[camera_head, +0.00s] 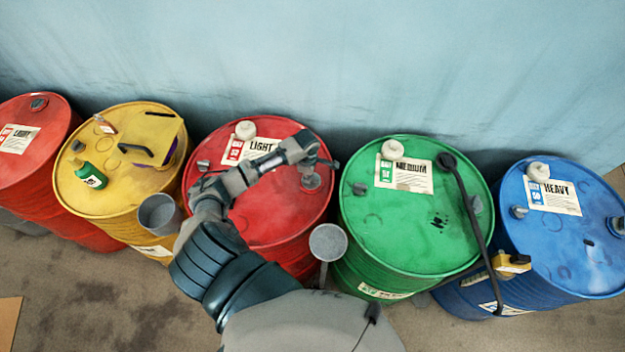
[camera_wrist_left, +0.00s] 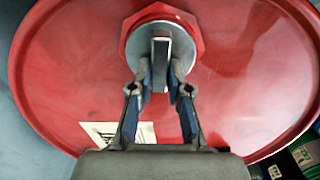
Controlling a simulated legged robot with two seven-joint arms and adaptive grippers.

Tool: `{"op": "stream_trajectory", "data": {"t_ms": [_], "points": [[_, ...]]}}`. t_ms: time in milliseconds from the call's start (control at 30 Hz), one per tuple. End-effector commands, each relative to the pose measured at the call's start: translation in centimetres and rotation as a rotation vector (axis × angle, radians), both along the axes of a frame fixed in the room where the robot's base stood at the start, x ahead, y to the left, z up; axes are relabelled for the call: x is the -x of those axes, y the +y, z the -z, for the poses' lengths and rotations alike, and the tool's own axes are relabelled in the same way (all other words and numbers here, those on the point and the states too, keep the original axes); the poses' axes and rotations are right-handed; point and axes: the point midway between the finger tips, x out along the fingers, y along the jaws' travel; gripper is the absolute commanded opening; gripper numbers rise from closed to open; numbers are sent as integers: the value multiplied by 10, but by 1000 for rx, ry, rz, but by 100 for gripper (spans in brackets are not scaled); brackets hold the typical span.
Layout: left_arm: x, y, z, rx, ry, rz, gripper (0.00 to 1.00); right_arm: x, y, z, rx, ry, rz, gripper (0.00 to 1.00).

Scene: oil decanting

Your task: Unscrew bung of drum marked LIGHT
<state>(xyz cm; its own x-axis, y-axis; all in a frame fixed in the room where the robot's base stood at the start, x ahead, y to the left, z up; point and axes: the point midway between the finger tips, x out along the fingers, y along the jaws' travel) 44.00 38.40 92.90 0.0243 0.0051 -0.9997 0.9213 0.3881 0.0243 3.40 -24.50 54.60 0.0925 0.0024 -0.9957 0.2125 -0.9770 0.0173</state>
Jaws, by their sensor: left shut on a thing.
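The red drum marked LIGHT (camera_head: 265,232) stands in the middle of the row. Its label (camera_head: 250,151) is partly covered by my arm. My left gripper (camera_head: 311,164) is over this bung. In the left wrist view the gripper's fingertips (camera_wrist_left: 160,74) are shut on the tab, one on each side. The bung appears seated in the lid. My right gripper is not in view.
Another red drum (camera_head: 42,180), also labelled LIGHT, stands far left. A yellow drum (camera_head: 98,200) holds a green bottle (camera_head: 90,176). A green drum (camera_head: 400,230) and a blue drum (camera_head: 560,250) stand right. A white cap (camera_head: 245,130) sits on the middle lid.

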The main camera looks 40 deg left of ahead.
Motion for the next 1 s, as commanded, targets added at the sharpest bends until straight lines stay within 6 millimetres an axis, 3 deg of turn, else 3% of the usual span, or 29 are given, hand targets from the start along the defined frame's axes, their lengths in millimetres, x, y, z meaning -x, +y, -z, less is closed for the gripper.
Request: {"op": "stream_trajectory", "data": {"t_ms": [100, 133, 1000], "points": [[5, -5, 4, 7, 8, -274, 0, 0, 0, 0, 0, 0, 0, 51], [5, -4, 3, 3, 7, -286, 0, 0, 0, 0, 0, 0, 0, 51], [2, -3, -24, 0, -1, -270, 0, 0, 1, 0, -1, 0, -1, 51]]}}
